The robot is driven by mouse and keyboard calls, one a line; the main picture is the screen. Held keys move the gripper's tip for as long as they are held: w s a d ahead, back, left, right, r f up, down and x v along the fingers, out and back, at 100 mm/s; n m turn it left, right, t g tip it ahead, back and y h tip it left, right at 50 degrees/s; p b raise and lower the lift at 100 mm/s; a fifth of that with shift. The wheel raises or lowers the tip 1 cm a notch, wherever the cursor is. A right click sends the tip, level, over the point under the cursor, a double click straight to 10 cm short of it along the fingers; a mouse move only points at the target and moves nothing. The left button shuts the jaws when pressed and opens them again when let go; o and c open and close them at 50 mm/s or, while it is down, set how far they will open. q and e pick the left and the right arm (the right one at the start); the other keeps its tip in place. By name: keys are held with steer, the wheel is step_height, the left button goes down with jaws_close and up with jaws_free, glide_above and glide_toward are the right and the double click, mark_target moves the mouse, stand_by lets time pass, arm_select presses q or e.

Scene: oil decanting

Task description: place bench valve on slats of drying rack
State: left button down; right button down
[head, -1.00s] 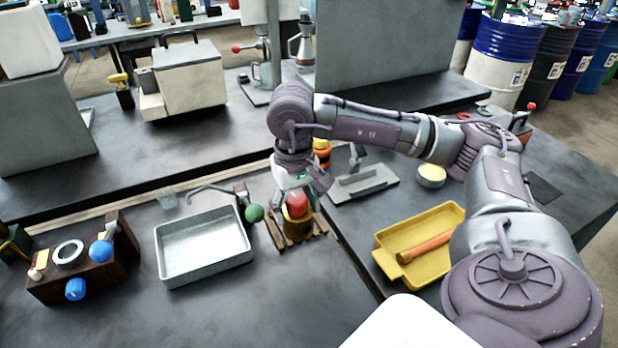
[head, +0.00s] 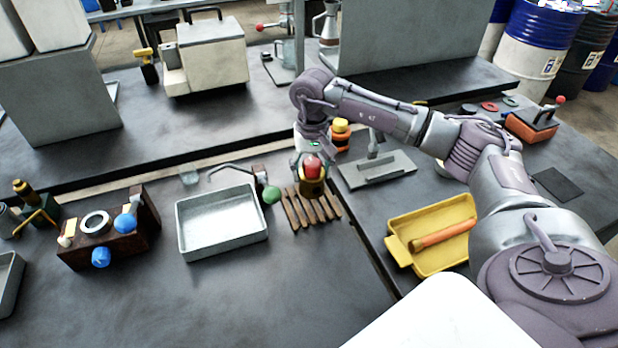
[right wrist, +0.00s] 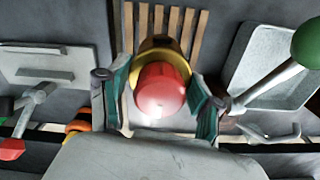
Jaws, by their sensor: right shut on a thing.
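The bench valve has a red rounded knob (head: 313,165) on a dark brass body (head: 313,187). My right gripper (head: 311,160) is shut on it, and the right wrist view shows the fingers on both sides of the valve (right wrist: 160,92). The drying rack (head: 326,208) has brown wooden slats. They also show in the right wrist view (right wrist: 190,32), behind the valve. In the head view the valve overlaps the rack's far end; most of the slats are bare. I cannot tell whether its base touches them. My left gripper is not in view.
A grey metal tray (head: 222,250) stands left of the rack, with a green ball-ended lever (head: 271,195) between them. A yellow tray (head: 408,258) with an orange-handled tool is at the right. An orange bottle (head: 340,140) stands behind. The bench in front of the rack is clear.

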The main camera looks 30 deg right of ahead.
steer(key=shift+w+a+f, duration=0.25)
steer(key=shift+w+f, duration=0.1)
steer(key=shift+w, duration=0.05)
step_height(320, 180, down, 3)
steer(key=shift+f+p, duration=0.1)
steer(key=shift+p, duration=0.65)
steer(key=shift+f, duration=0.25)
steer(key=shift+f, duration=0.1)
steer(key=shift+f, duration=0.1)
steer(key=shift+c, duration=1)
jaws_free()
